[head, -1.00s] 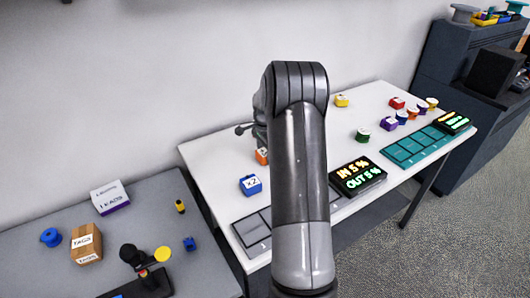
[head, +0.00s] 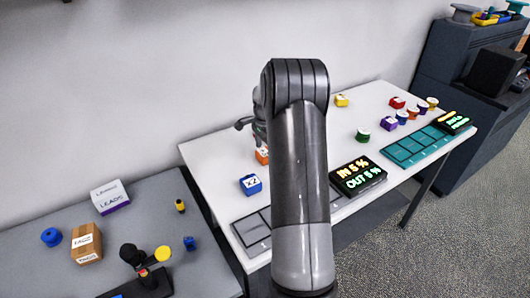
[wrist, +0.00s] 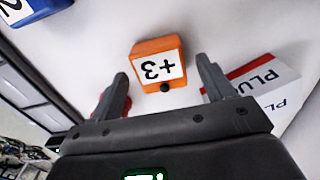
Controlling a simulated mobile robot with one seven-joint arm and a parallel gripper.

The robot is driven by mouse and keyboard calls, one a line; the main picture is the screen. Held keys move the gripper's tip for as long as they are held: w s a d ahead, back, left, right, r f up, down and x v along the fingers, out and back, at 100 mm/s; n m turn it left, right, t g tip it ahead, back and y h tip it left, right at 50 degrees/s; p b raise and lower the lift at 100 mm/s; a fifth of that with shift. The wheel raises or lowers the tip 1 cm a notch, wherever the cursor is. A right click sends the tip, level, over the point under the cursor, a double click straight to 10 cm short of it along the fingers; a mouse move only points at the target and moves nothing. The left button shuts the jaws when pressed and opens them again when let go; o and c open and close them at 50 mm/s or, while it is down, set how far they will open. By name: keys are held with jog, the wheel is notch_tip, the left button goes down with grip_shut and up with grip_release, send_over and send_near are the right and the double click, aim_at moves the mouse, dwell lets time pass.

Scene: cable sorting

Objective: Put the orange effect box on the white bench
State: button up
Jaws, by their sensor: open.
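The orange effect box (head: 262,155) sits on the white bench (head: 215,168), partly hidden behind my arm in the head view. In the wrist view the orange box (wrist: 174,50) shows a white label reading +3, upside down, and a dark knob. My gripper (wrist: 162,80) is open, its two fingers on either side of the box's near edge. The box lies ahead of and between the fingertips; I cannot tell whether they touch it. In the head view my gripper is mostly hidden behind the arm.
A blue x2 box (head: 251,184) stands close by on the bench. A red and white box (wrist: 275,88) lies by the right finger, and something red shows behind the left finger. Display panels (head: 358,177) and small coloured items lie farther right. A grey table (head: 150,225) stands left.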

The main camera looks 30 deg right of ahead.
aim_at(265, 152)
notch_tip(265, 152, up, 10)
jog(key=s+a+r+n+t, duration=0.3)
jog(key=s+a+r+n, duration=0.5)
jog(key=s+a+r, duration=0.65)
jog(key=s+a+f+n+t, duration=0.1)
jog(key=s+a+n, duration=0.4)
jog(key=s, duration=0.4)
jog(key=s+a+f+n+t, duration=0.1)
jog(key=s+a+f+n, duration=0.1)
jog(key=s+a+n, duration=0.3)
jog(key=s+a, duration=0.2)
jog(key=s, duration=0.2)
jog(key=shift+s+a+f+t, duration=0.15)
jog(key=shift+s+a+t, duration=0.1)
jog(key=shift+t, duration=0.05)
